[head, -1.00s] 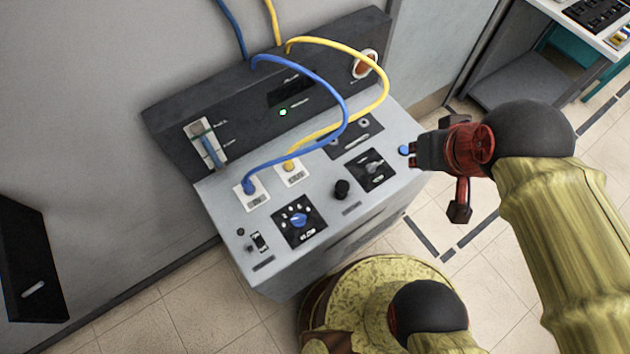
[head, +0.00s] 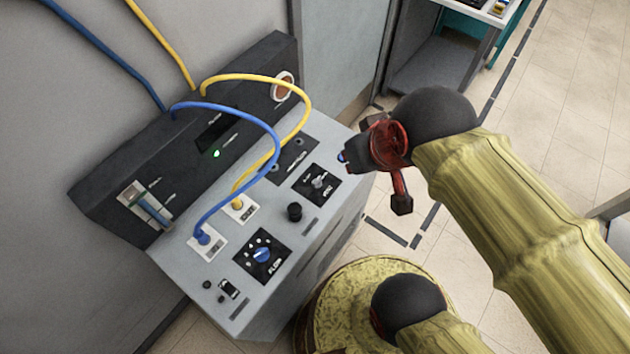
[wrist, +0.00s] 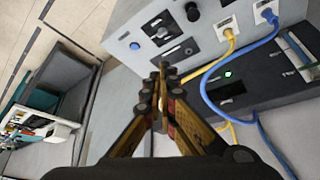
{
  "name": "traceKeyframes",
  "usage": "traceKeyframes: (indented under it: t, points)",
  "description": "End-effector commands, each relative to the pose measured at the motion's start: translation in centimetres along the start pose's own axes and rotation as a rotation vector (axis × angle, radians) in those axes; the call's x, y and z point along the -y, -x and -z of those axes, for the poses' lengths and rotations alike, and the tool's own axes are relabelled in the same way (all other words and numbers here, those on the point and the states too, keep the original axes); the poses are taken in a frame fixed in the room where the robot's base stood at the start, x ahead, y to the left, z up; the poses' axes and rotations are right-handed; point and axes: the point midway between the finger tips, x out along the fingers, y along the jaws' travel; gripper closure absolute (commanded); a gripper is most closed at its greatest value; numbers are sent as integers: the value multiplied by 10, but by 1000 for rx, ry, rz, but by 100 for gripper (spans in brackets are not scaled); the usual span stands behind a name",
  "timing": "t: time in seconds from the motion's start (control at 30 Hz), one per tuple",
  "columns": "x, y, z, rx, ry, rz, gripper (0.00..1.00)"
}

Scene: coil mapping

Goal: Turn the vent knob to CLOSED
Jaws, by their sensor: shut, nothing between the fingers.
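A small grey lever-like knob (head: 319,183) sits on a black plate at the right of the console's sloping top; its label is too small to read, but it appears to be the vent knob. It also shows in the wrist view (wrist: 162,32), beyond my fingertips. My gripper (head: 350,157) is shut and empty, up and right of this knob in the head view and apart from it. In the wrist view, the closed fingers (wrist: 161,70) point towards the console and overlap its panel. Which setting the knob points to cannot be read.
A blue dial (head: 262,254) and a black knob (head: 295,211) are on the same panel. A blue cable (head: 277,140) and a yellow cable (head: 306,98) arch above it. A blue button (wrist: 134,46) is near the panel edge. Open floor lies right of the console.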

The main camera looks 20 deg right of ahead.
Motion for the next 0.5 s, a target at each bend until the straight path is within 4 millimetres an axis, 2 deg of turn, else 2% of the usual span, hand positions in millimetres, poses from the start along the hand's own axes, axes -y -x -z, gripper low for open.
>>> traceKeyframes:
  t: [0.5]
  points:
    - [0,0,0,0,0,0,98]
